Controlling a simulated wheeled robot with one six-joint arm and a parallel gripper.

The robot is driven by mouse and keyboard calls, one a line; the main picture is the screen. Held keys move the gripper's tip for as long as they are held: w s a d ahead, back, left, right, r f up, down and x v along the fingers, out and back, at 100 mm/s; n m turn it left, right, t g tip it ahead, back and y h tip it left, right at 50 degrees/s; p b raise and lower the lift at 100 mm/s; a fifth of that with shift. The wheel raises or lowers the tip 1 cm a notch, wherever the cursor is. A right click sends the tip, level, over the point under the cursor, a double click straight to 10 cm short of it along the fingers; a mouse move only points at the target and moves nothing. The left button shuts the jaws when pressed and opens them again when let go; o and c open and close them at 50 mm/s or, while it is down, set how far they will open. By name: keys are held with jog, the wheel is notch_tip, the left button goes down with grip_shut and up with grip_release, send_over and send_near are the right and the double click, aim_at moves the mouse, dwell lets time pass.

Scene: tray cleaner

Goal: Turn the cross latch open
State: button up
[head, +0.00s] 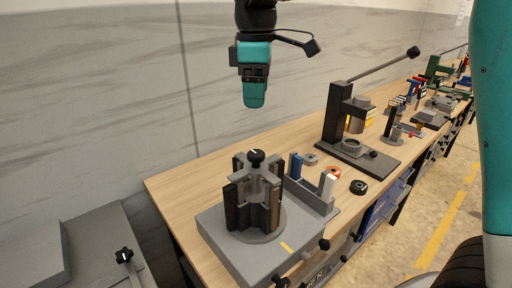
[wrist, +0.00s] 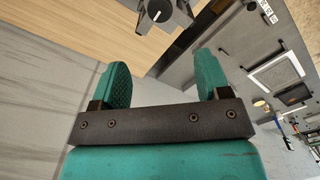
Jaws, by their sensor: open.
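The cross latch (head: 257,167) is a grey cross-shaped piece with a black knob (head: 256,156) that bears a white mark. It sits on top of a dark, slotted tray stack (head: 238,208) on the round base of the grey cleaner box (head: 226,246). My gripper (head: 254,104) hangs above and behind the latch, clear of it. In the wrist view its two teal fingers (wrist: 162,82) are apart with nothing between them.
A small rack (head: 315,196) with blue and white pieces stands right of the stack. A black press (head: 345,130) with a long lever is farther right. A black disc (head: 358,187) lies on the wooden bench (head: 190,186). Air around my gripper is clear.

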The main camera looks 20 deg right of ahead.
aim_at(256, 153)
notch_tip(256, 153, down, 14)
jog(key=shift+p, duration=1.25)
jog(key=shift+c, duration=0.5)
